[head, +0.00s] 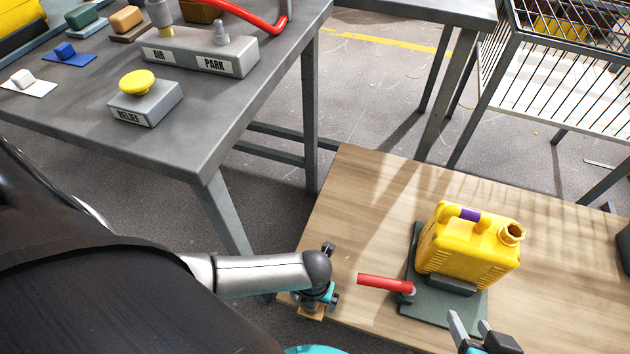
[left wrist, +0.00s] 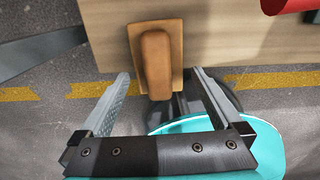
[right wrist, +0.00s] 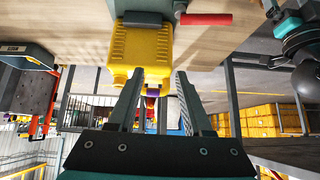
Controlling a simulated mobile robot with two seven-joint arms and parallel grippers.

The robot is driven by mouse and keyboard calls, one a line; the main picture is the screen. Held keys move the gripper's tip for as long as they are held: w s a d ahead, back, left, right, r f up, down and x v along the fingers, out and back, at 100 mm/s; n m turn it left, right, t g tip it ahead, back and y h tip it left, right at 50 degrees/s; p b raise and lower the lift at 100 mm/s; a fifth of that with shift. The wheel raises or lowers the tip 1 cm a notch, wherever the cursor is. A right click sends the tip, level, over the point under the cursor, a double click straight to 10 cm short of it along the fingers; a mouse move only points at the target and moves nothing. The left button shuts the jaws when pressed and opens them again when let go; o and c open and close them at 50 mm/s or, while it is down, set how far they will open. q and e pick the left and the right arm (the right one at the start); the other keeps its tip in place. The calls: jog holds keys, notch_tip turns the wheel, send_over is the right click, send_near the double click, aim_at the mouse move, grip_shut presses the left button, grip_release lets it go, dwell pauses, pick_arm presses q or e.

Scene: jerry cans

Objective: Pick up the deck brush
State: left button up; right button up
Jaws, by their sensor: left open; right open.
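A tan block with a raised rounded grip on a flat base, which looks like the deck brush (left wrist: 155,55), lies at the wooden table's edge in the left wrist view. In the head view only a tan bit of it (head: 311,317) shows under my left gripper (head: 320,293). In the left wrist view my left gripper (left wrist: 160,74) is open, with one finger on each side of the block, apart from it. My right gripper (head: 470,322) is open and empty near the yellow jerry can; it also shows in the right wrist view (right wrist: 161,76).
The yellow jerry can (head: 468,248) stands on a dark green base (head: 414,318) with a red handle (head: 384,283) sticking out left. A grey table (head: 215,110) at upper left holds labelled boxes and small blocks. A wire cage (head: 560,60) stands at upper right.

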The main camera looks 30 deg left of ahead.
pick_arm(q)
jog(key=shift+f+b, duration=0.5)
jog(key=shift+f, duration=0.25)
jog(key=shift+f+b, duration=0.45)
jog(key=shift+f, duration=0.35)
pick_arm(e)
jog(key=shift+w+a+r+t+y, duration=0.15)
jog(key=shift+w+a+t+y, duration=0.3)
jog(key=shift+a+t, duration=0.35)
jog(key=shift+w+a+r+t+y, duration=0.2)
jog(key=shift+w+a+t+y, duration=0.15)
jog(key=shift+a+t, duration=0.4)
jog(key=shift+w+a+r+t+y, duration=0.15)
jog(key=shift+w+a+t+y, duration=0.2)
jog(key=shift+a+t+y, duration=0.4)
pick_arm(q)
jog(key=shift+c, duration=0.2)
pick_arm(e)
jog(key=shift+a+h, duration=0.15)
jog(key=shift+h, duration=0.1)
pick_arm(q)
jog(key=c, duration=1.3)
jog(key=shift+r, duration=0.2)
pick_arm(e)
jog(key=shift+d+g, duration=0.2)
jog(key=shift+g, duration=0.1)
